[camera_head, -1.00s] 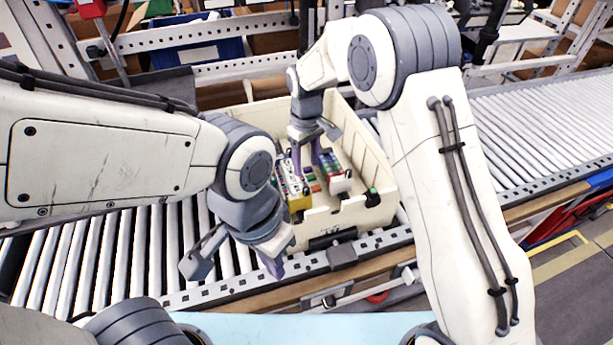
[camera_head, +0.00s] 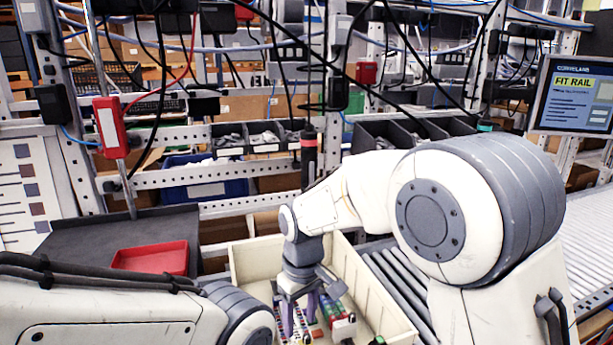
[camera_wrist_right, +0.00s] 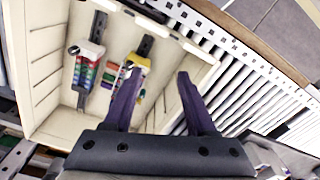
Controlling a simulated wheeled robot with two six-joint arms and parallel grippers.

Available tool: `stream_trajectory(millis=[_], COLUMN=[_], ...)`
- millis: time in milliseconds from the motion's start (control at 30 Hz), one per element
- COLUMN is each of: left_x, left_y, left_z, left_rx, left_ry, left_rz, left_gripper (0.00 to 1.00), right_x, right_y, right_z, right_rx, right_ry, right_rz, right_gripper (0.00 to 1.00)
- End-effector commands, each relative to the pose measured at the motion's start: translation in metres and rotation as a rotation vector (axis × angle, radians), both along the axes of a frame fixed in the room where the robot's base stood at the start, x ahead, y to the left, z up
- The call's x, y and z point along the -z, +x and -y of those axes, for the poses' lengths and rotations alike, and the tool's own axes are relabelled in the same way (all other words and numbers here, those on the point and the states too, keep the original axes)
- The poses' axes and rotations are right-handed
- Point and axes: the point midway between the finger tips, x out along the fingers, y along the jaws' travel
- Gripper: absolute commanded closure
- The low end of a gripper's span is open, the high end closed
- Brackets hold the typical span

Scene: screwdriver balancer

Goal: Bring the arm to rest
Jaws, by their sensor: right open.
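My right arm reaches over a beige crate (camera_head: 385,292) from the right in the head view. Its right gripper (camera_head: 300,318) points down into the crate, with purple fingers. In the right wrist view the right gripper (camera_wrist_right: 157,80) is open, fingers apart, with nothing held between them. A block with coloured parts (camera_head: 340,322) lies to the right of the fingers in the head view; it also shows in the wrist view (camera_wrist_right: 87,68). A yellow-ended block (camera_wrist_right: 138,63) lies by one finger. My left arm crosses the lower left; its gripper is out of frame.
A black screwdriver with a red band (camera_head: 308,152) hangs upright behind the crate. A red tray (camera_head: 150,258) sits on a dark shelf at left. Grey bins (camera_head: 385,133) and hanging cables are behind. Rollers (camera_head: 590,228) run right of the crate. A screen (camera_head: 574,95) stands at upper right.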

Motion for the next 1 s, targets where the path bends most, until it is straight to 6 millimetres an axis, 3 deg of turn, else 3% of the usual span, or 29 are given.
stream_trajectory(millis=[33, 200, 300, 400, 600, 1000], left_x=[0.0, 0.0, 0.0, 0.0, 0.0, 0.0], left_y=[0.0, 0.0, 0.0, 0.0, 0.0, 0.0], left_z=[0.0, 0.0, 0.0, 0.0, 0.0, 0.0], left_rx=[0.0, 0.0, 0.0, 0.0, 0.0, 0.0], left_ry=[0.0, 0.0, 0.0, 0.0, 0.0, 0.0], left_rz=[0.0, 0.0, 0.0, 0.0, 0.0, 0.0], left_gripper=[1.0, 1.0, 1.0, 1.0, 1.0, 1.0], right_x=[-0.014, -0.034, -0.035, -0.031, -0.025, -0.025], right_y=[-0.029, -0.119, -0.164, -0.196, -0.224, -0.225], right_z=[0.001, 0.017, 0.032, 0.045, 0.059, 0.059], right_rx=[0.0, 0.024, 0.037, 0.047, 0.059, 0.059], right_ry=[0.009, 0.034, 0.046, 0.055, 0.061, 0.06], right_rz=[0.004, 0.002, -0.001, -0.005, -0.009, -0.01], right_gripper=[0.43, 0.43, 0.43, 0.43, 0.43, 0.43])
